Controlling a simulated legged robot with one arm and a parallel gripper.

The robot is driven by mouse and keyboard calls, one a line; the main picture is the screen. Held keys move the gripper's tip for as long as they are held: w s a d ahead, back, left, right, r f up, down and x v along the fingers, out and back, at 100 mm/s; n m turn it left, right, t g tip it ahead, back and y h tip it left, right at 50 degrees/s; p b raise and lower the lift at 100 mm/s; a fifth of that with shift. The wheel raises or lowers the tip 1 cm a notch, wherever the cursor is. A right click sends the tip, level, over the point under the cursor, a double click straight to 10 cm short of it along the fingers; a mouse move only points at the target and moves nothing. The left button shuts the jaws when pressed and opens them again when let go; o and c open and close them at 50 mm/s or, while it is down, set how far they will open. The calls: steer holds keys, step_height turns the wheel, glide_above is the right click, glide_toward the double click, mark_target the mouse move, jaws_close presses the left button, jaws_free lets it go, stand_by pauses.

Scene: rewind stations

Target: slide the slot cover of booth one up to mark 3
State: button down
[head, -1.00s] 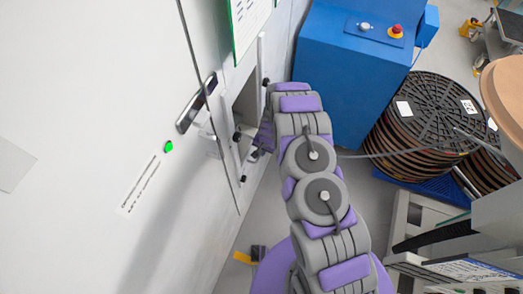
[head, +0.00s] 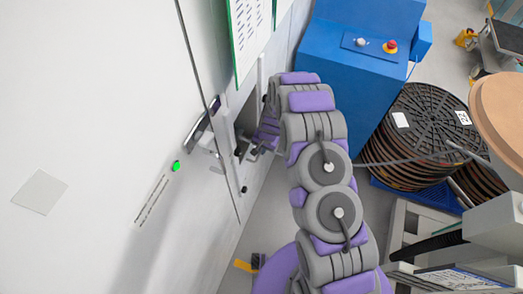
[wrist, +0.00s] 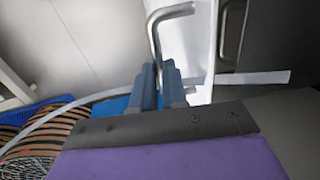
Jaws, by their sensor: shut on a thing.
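My gripper (wrist: 158,85) shows in the wrist view with its two blue-grey fingers closed around a bent metal handle (wrist: 157,40). The handle stands in front of a white plate (wrist: 190,45), which looks like the slot cover. In the head view my gripper (head: 249,149) is at the recessed slot (head: 246,118) in the white wall, partly hidden by my arm. The cover's edges and the numbered marks cannot be made out.
A silver door handle (head: 203,122) and a green light (head: 176,166) are on the wall left of the slot. A blue cabinet (head: 355,75) stands behind my arm. Black cable reels (head: 425,125) are to the right. A pale strip (wrist: 250,77) passes by my fingers.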

steer(key=shift+w, duration=0.1)
steer(key=c, duration=1.2)
jaws_free()
steer(key=shift+o, duration=0.2)
steer(key=s+d+r+p, duration=0.1)
steer(key=d+r, duration=0.2)
steer(key=r, duration=1.4)
steer(key=shift+s, duration=0.1)
